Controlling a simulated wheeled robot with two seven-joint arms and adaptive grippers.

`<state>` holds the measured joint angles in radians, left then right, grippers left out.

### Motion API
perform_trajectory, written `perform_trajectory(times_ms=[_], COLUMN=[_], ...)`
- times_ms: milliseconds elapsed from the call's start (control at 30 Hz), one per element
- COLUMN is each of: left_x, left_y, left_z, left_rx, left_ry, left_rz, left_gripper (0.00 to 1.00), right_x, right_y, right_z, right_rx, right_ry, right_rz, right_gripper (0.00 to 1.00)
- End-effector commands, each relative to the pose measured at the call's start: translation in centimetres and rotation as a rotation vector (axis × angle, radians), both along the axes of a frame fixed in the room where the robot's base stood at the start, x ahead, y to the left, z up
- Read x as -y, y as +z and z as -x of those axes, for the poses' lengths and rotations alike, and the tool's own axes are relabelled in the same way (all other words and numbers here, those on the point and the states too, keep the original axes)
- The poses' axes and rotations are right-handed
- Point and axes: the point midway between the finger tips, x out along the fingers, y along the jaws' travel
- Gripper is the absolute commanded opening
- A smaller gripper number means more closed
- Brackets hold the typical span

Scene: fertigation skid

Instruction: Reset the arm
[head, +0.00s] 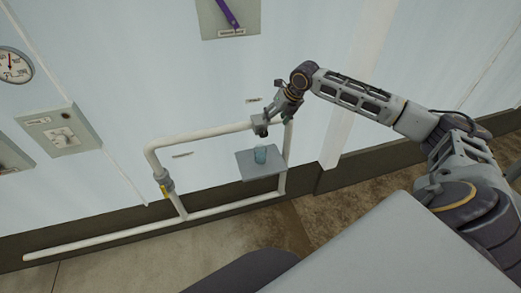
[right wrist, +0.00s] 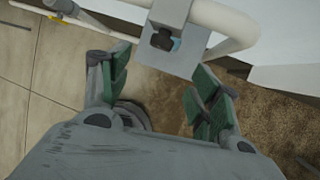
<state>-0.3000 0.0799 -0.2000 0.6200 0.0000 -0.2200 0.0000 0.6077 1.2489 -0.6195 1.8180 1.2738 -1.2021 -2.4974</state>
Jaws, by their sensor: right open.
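My right arm (head: 357,95) reaches in from the right of the head view toward the white pipe loop. Its gripper (head: 265,128) is at the upper right corner of the loop, above a small grey shelf. In the right wrist view the gripper (right wrist: 162,88) has its two green-padded fingers spread wide, with nothing between them. Past the fingertips are the white pipe and a grey fitting. My left gripper is not in view.
The white pipe (head: 200,134) carries a grey fitting with a yellow tag (head: 165,183). A gauge (head: 14,65), a knob box (head: 60,132) and a purple-handled panel (head: 228,17) are on the wall.

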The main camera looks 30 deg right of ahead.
Motion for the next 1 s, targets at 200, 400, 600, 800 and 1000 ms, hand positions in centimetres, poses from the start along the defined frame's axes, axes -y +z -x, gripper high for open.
perform_trajectory(times_ms=[200,400,600,800,1000], left_x=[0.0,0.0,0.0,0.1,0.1], left_y=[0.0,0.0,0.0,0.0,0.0], left_z=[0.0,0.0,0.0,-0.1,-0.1], left_rx=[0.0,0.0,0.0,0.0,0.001], left_ry=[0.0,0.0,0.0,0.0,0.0], left_rz=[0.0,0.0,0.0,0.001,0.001], left_gripper=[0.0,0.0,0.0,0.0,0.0], right_x=[0.0,0.0,-0.8,-3.9,-8.4], right_y=[0.0,0.0,-0.7,-3.2,-6.6], right_z=[0.0,0.0,0.2,1.2,3.0], right_rx=[0.0,0.0,-0.01,-0.045,-0.093], right_ry=[0.0,0.0,-0.013,-0.075,-0.192], right_rz=[0.0,0.0,-0.01,-0.052,-0.118], right_gripper=[0.63,0.63,0.63,0.63,0.63])
